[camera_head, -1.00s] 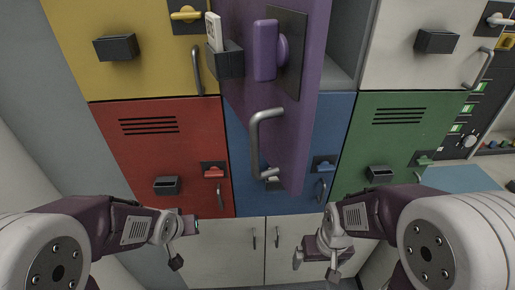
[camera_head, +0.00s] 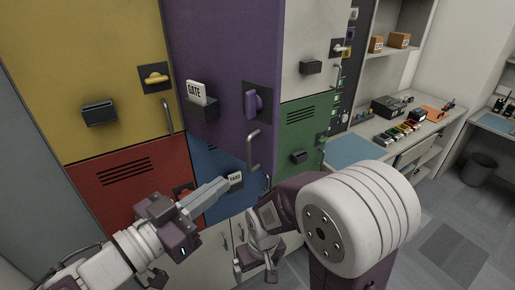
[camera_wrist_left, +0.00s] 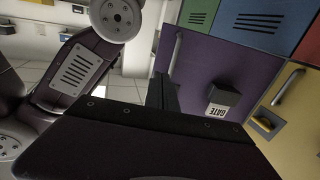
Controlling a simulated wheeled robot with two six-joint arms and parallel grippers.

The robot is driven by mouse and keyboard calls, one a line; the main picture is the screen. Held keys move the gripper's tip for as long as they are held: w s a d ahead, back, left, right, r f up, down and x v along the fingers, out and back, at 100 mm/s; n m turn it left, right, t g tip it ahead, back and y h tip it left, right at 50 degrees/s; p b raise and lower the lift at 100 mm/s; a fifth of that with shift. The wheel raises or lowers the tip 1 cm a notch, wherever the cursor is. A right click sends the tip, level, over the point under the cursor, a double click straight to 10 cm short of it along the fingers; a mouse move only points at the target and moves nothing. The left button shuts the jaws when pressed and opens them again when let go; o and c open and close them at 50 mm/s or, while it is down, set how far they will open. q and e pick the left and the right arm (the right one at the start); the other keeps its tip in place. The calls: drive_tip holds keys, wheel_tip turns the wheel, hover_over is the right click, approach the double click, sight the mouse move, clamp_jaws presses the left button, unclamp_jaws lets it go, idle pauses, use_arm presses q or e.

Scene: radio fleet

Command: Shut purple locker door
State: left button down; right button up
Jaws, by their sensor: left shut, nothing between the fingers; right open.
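The purple locker door (camera_head: 222,60) stands ajar, its lower edge slanting out in front of the blue locker (camera_head: 212,160). It has a grey bar handle (camera_head: 253,150), a purple latch knob (camera_head: 253,103) and a dark holder with a GATE card (camera_head: 197,93). The wrist view also shows the purple door (camera_wrist_left: 215,62) and its handle (camera_wrist_left: 175,52). My left gripper (camera_head: 222,187) is shut and empty, below the door's lower edge and close to a YARD card; I cannot tell whether it touches anything. My right gripper (camera_head: 256,268) is open and low, pointing down.
Yellow (camera_head: 80,60), red (camera_head: 110,190), white (camera_head: 308,45) and green (camera_head: 297,125) lockers surround the purple one. A workbench (camera_head: 440,128) with a blue mat (camera_head: 352,150) and small items stands at right.

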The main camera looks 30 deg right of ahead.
use_arm(q)
drive_tip(key=d+f+b, duration=0.1)
drive_tip(key=b, duration=0.6)
approach(268, 148)
drive_tip(key=x, duration=0.5)
drive_tip(key=shift+s+d, duration=0.15)
drive_tip(key=shift+s, duration=0.05)
drive_tip(key=shift+w+d, duration=0.25)
drive_tip(key=shift+d, duration=0.3)
drive_tip(key=shift+w+d, duration=0.15)
drive_tip(key=shift+d, duration=0.1)
drive_tip(key=shift+a, duration=0.1)
